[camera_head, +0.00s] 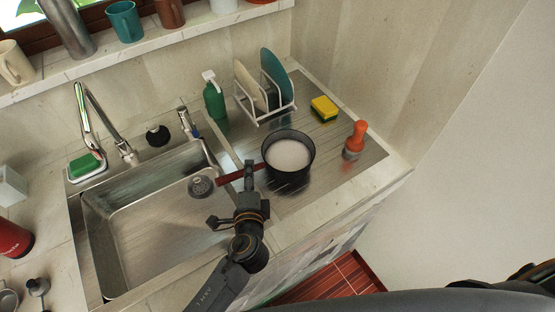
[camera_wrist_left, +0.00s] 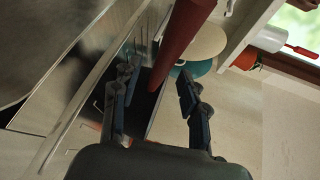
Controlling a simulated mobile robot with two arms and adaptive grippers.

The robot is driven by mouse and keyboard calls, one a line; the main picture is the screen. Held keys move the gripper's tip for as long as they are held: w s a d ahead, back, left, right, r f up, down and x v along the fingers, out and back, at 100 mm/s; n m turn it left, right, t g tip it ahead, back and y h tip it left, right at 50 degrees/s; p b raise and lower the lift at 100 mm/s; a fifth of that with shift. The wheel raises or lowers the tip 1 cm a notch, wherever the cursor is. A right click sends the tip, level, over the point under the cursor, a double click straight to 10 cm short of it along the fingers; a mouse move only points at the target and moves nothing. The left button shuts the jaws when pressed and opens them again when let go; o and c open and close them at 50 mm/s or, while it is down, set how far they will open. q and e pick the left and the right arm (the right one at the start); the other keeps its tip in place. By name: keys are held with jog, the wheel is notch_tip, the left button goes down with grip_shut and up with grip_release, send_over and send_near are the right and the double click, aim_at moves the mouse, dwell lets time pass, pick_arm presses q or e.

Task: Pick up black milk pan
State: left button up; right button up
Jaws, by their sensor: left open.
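The black milk pan (camera_head: 289,176) stands upright on the drainboard to the right of the sink, with a pale inside. Its dark red handle (camera_head: 232,177) points left towards the sink edge. My left gripper (camera_head: 230,194) is open at the handle, with one finger overlapping it in the head view. In the left wrist view the red handle (camera_wrist_left: 188,28) runs down between the spread fingers of the gripper (camera_wrist_left: 160,72). I cannot tell whether a finger touches it.
The empty steel sink (camera_head: 150,235) lies to the left. The counter edge is close in front.

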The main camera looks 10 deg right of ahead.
pick_arm(q)
jog(key=shift+x, duration=1.3)
grip_shut()
jog(key=shift+r, duration=0.15)
